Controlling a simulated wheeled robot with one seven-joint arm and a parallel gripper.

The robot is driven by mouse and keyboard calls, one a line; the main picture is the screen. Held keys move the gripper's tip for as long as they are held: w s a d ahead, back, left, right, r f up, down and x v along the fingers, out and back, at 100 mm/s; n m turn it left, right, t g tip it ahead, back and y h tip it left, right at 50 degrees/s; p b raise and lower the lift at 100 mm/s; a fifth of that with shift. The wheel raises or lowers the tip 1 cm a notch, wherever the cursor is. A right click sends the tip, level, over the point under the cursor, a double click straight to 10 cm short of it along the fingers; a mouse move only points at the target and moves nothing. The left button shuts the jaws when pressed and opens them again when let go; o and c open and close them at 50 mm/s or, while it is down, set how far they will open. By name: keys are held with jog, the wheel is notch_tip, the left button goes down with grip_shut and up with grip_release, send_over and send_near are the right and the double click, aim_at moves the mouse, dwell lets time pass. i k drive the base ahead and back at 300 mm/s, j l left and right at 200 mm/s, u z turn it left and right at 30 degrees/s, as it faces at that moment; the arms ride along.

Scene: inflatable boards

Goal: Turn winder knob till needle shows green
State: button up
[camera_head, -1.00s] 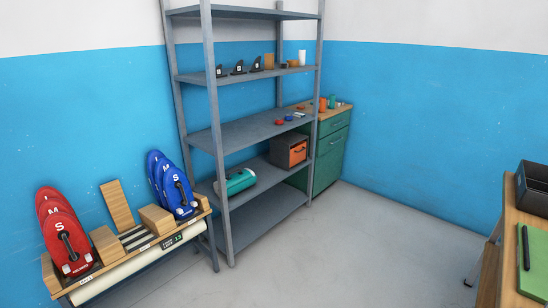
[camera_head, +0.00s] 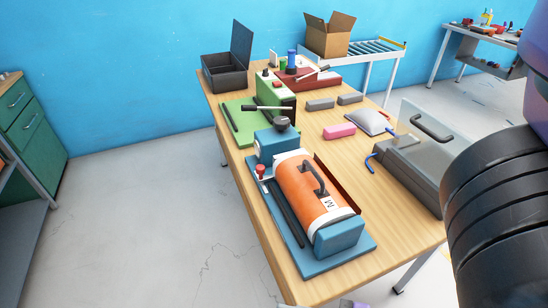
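On the wooden table (camera_head: 382,228) stands a blue machine (camera_head: 338,240) with an orange drum (camera_head: 305,190) that has a black handle and an "M" label. No needle or green zone can be made out. My gripper is not in view; part of my arm fills the right edge.
Behind the machine are a green unit (camera_head: 274,90) with a lever, a red unit (camera_head: 318,80) and an open black box (camera_head: 225,72). A grey case (camera_head: 412,168) with a clear lid stands right. Grey and pink blocks lie mid-table. Floor is clear at left.

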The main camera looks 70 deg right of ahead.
aim_at(281, 123)
jog(key=k+z, duration=0.1)
jog(key=z, duration=0.25)
jog(key=k+l+z, duration=0.15)
jog(key=z, duration=0.2)
jog(key=k+l+z, duration=0.1)
jog(key=z, duration=0.25)
jog(key=i+z, duration=0.1)
jog(key=i, duration=0.4)
jog(key=k+j, duration=0.2)
jog(key=k, duration=0.15)
jog(key=k+j, duration=0.15)
jog(key=k, duration=0.15)
jog(key=k+l+u, duration=0.1)
jog(key=l+u, duration=0.2)
jog(key=k+l+u, duration=0.15)
jog(key=l+u, duration=0.2)
